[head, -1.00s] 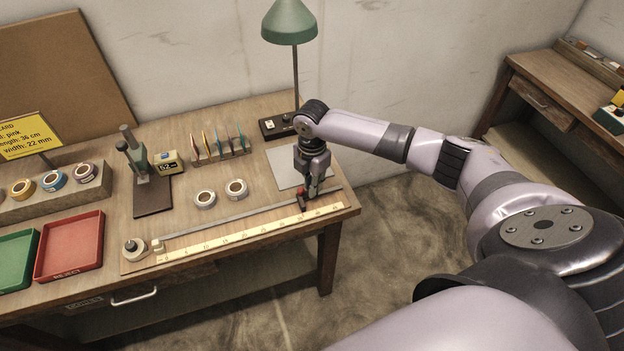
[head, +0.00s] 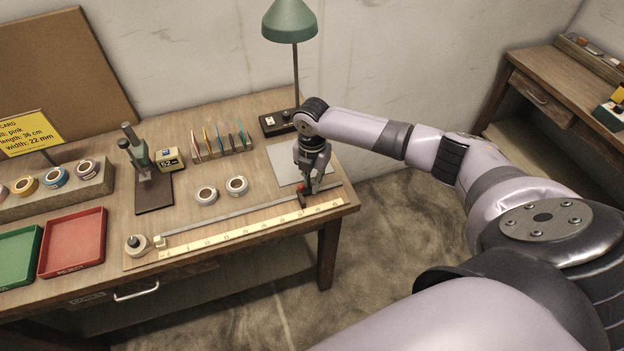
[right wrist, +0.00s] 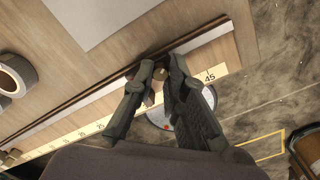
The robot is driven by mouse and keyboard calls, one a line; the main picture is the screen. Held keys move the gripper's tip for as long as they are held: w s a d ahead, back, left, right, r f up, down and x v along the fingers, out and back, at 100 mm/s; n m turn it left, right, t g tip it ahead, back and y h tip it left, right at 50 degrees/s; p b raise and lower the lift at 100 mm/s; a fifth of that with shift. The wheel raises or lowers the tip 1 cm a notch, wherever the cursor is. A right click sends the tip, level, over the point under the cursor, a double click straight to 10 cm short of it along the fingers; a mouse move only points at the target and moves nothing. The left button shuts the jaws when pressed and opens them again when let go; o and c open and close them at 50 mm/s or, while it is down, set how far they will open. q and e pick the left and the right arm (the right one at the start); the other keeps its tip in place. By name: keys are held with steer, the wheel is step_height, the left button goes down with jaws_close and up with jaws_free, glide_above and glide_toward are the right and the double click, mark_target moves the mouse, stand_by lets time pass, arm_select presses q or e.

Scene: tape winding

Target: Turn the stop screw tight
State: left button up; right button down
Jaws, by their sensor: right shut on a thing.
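The length stop is a small dark block (head: 303,201) on the rail near the right end of the ruler. The red head of the stop screw (head: 301,189) shows beside my fingers. My right gripper (head: 310,187) points down at the stop and is shut on the screw, whose head is mostly hidden by the fingers. In the right wrist view, the fingertips of my right gripper (right wrist: 154,76) are close together over the rail near the 45 mark. How tight the screw is cannot be seen. My left gripper is out of view.
The ruler (head: 240,230) and grey rail (head: 235,215) run along the table's front edge. Two tape rolls, one here (head: 237,186), lie behind them. A grey sheet (head: 284,165) lies behind my gripper near a green lamp (head: 289,22). Red (head: 73,264) and green trays stand left.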

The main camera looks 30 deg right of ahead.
steer(key=c, duration=1.6)
jaws_free()
step_height(320, 180, up, 12)
